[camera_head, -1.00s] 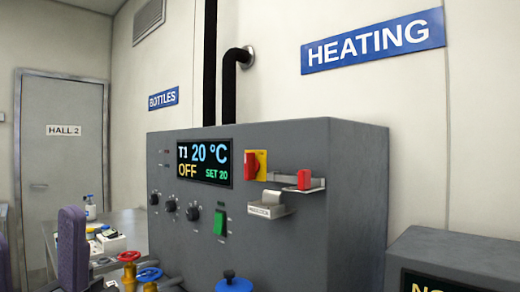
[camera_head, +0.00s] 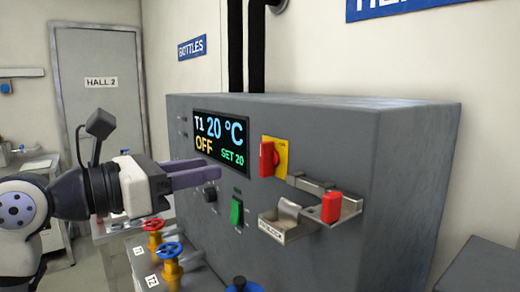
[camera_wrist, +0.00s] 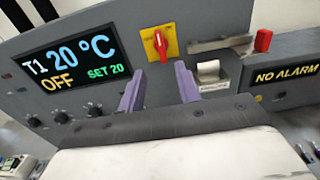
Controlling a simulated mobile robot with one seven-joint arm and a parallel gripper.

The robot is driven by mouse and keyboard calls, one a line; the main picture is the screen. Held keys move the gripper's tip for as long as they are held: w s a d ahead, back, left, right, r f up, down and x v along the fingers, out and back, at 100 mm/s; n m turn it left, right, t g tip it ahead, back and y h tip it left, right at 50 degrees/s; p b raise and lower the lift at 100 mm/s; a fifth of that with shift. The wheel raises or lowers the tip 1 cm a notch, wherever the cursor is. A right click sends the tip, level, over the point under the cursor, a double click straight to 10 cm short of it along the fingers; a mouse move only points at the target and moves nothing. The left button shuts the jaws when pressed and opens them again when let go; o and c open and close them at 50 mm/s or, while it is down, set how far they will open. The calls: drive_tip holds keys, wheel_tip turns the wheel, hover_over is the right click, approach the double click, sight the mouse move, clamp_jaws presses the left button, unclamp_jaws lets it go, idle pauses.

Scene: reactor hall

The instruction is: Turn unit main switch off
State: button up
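The red rotary knob (camera_head: 268,159) on a yellow plate (camera_head: 282,152) sits on the front of the grey unit (camera_head: 380,120). I take it to be the main switch. In the wrist view the knob (camera_wrist: 160,43) stands upright with a pale mark on it. The unit's display (camera_head: 221,138) reads T1 20 °C, OFF, SET 20. My gripper (camera_head: 212,172) points at the panel from the left, below the display. In the wrist view its two purple fingers (camera_wrist: 160,80) are apart and empty, with the knob ahead, above the gap. They do not touch it.
A metal bracket with a red block (camera_head: 331,207) and a labelled metal holder (camera_head: 285,222) jut out right of the knob. A green rocker switch (camera_head: 236,211) lies below. Red (camera_head: 153,225) and blue (camera_head: 170,250) valve handles stand below my gripper.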

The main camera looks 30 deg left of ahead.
sight(261, 157)
drive_tip(key=p+x, duration=0.2)
drive_tip(key=x, duration=0.3)
drive_tip(key=p+x, duration=0.2)
drive_tip(key=x, duration=0.3)
drive_tip(key=shift+d+r, duration=0.1)
drive_tip(key=shift+r, duration=0.1)
drive_tip(key=shift+w+d+f, duration=0.15)
drive_tip(key=shift+w, duration=0.4)
clamp_jaws()
